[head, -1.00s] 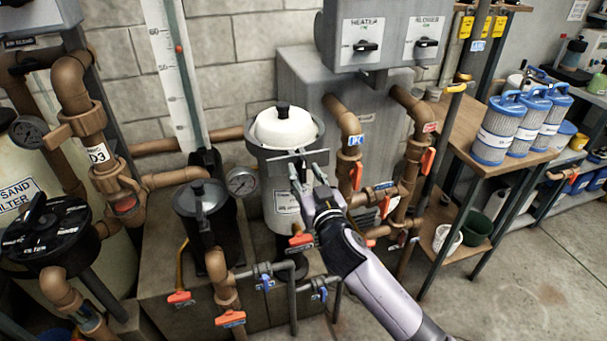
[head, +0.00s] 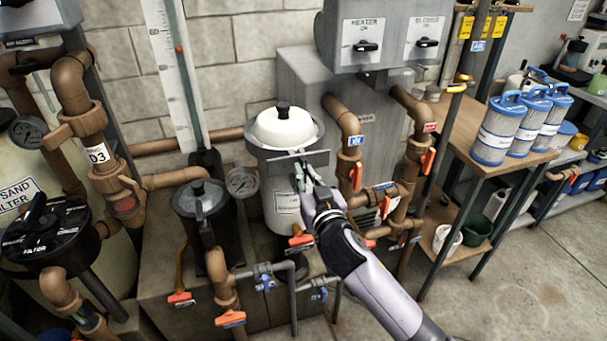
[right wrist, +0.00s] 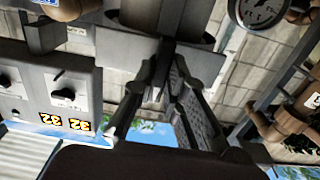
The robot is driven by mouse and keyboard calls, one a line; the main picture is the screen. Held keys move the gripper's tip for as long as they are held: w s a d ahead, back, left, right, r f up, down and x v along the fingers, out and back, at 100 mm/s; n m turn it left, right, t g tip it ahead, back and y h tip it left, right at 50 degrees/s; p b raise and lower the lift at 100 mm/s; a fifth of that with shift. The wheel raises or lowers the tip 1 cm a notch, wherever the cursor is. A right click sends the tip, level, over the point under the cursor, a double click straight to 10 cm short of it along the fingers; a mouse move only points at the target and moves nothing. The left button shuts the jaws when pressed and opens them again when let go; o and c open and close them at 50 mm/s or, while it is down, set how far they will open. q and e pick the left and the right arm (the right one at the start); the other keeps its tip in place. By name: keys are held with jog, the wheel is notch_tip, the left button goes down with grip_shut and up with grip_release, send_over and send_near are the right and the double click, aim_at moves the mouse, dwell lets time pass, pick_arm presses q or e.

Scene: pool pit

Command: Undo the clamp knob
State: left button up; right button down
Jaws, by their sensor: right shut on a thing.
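A grey canister (head: 283,215) with a white domed lid (head: 284,128) stands against the wall, left of the grey heater cabinet. A flat grey plate (head: 314,159) crosses its front just below the rim, where the clamp knob sits. My right gripper (head: 301,170) reaches up to this plate, its fingers closed together on the clamp knob. The knob is mostly hidden by the fingers in the head view. In the right wrist view, the fingers of my right gripper (right wrist: 163,72) converge on a dark narrow piece in front of the canister. My left gripper is not in view.
A pressure gauge (head: 242,182) and a dark pump pot (head: 202,205) stand left of the canister. Brown pipes (head: 346,118) with orange valve handles (head: 356,176) stand close on the right. A wooden shelf (head: 455,135) with blue filter cartridges (head: 498,130) is further right.

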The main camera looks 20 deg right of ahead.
jog(key=n+p, duration=0.2)
jog(key=n, duration=0.2)
jog(key=n+p, duration=0.2)
jog(key=n, duration=0.2)
jog(key=n+p, duration=0.2)
jog(key=n, duration=0.2)
jog(key=shift+r+n, duration=0.3)
jog(key=n+p, duration=0.6)
jog(key=n, duration=0.6)
jog(key=shift+n, duration=0.3)
jog(key=n+p, duration=0.1)
jog(key=n, duration=0.2)
jog(key=shift+f, duration=0.15)
jog(key=shift+f+n, duration=0.15)
jog(key=shift+n, duration=0.25)
jog(key=shift+f+m+b, duration=0.15)
jog(key=shift+m+b, duration=0.15)
jog(key=shift+m, duration=0.2)
jog(key=c, duration=1.5)
grip_release()
